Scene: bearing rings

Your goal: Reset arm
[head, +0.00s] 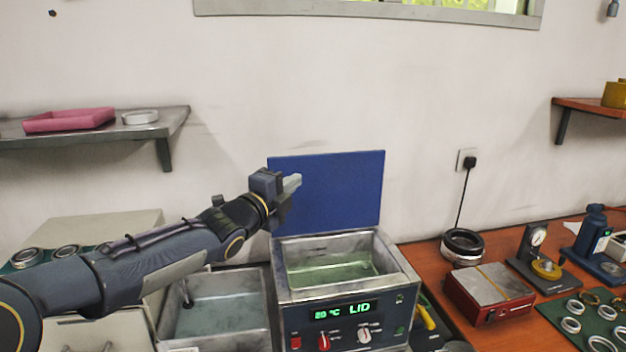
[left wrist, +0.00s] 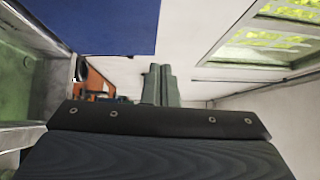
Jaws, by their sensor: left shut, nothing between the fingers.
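My left arm comes in from the left in the head view. Its gripper (head: 291,184) is held in the air in front of the raised blue lid (head: 345,190) of the heated bath (head: 350,322). The fingers are shut together with nothing between them; the shut fingers also show in the left wrist view (left wrist: 160,84). The blue lid shows at the top left of the left wrist view (left wrist: 100,22). The bath is open, with greenish liquid inside, and its display reads "LID". My right gripper is not in view.
A sink basin (head: 222,310) lies left of the bath. On the wooden bench at right are a red-sided block (head: 488,297), a dark ring stack (head: 462,246), a dial gauge stand (head: 540,262) and a green mat with several rings (head: 585,325). A wall shelf (head: 160,127) is at left.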

